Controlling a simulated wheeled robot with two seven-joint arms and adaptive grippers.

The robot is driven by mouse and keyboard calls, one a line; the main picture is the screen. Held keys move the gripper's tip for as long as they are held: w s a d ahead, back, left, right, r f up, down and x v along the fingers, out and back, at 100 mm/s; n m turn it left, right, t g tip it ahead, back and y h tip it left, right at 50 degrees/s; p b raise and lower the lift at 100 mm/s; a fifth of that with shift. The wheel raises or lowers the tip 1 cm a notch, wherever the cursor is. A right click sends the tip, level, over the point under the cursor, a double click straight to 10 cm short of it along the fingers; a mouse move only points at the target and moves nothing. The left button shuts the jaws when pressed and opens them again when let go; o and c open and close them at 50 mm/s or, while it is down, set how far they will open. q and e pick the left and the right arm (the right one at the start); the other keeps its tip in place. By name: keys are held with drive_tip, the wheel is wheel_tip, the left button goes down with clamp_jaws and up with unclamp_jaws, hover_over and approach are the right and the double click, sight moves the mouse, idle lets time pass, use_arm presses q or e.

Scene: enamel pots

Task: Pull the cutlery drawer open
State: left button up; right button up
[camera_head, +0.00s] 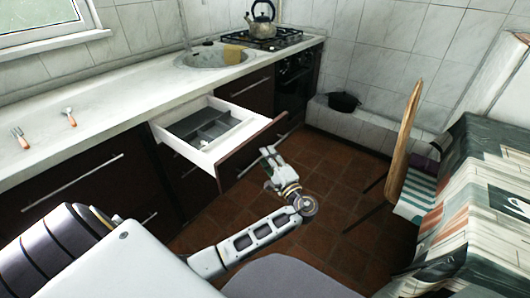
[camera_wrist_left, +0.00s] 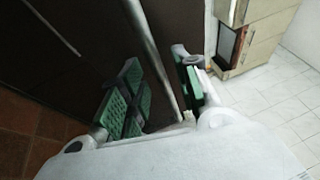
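The cutlery drawer (camera_head: 233,155) stands pulled well out from under the worktop in the head view. It has white walls and a dark front with a silver bar handle (camera_head: 248,167). A grey divided insert (camera_head: 205,130) shows inside it. My left gripper (camera_head: 269,161) is just in front of the drawer front, near the right end of the handle. In the left wrist view its green-padded fingers (camera_wrist_left: 160,92) are spread apart, with the silver bar handle (camera_wrist_left: 150,48) running between them. Gaps show beside the bar. My right gripper is in neither view.
A fork (camera_head: 20,138) and another utensil (camera_head: 69,116) lie on the pale worktop (camera_head: 110,95). A kettle (camera_head: 262,22) stands on the hob. A wooden chair (camera_head: 403,140) and a covered table (camera_head: 485,190) are at the right. Tiled floor is clear beyond the gripper.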

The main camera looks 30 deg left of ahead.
use_arm(q)
drive_tip(key=shift+a, duration=0.1)
idle(0.3)
clamp_jaws()
